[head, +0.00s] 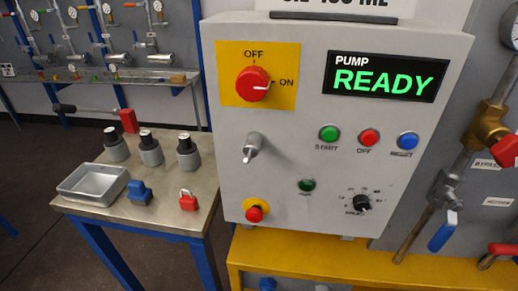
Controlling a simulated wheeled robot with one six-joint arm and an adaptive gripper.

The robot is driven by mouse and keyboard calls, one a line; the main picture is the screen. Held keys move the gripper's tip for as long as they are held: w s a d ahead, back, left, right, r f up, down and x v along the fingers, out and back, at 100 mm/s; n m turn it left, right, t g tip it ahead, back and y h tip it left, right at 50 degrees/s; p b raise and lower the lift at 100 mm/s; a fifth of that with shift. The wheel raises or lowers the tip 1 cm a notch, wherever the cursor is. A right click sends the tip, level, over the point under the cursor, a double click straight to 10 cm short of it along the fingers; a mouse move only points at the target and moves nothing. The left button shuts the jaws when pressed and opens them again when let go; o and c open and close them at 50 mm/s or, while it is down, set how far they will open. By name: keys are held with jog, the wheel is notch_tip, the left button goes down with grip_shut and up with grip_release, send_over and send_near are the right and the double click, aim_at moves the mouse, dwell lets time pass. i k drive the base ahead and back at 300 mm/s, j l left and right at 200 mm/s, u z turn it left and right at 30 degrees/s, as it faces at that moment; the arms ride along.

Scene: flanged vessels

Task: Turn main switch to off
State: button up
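The main switch (253,84) is a red rotary knob on a yellow plate (285,62) at the upper left of a grey control panel (300,125). OFF is printed above the knob and ON to its right. The white mark on the knob points right, toward ON. The panel display (384,77) reads PUMP READY in white and green. My gripper is not in the head view.
Panel buttons START (329,133), OFF (369,138) and RESET (407,141) sit below the display. A steel table (150,215) at left holds a tray (92,184), several grey cylinders and a red padlock (188,201). Pipes and valves (487,125) stand at right.

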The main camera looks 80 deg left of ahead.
aim_at(251, 84)
jog(key=u, duration=2.5)
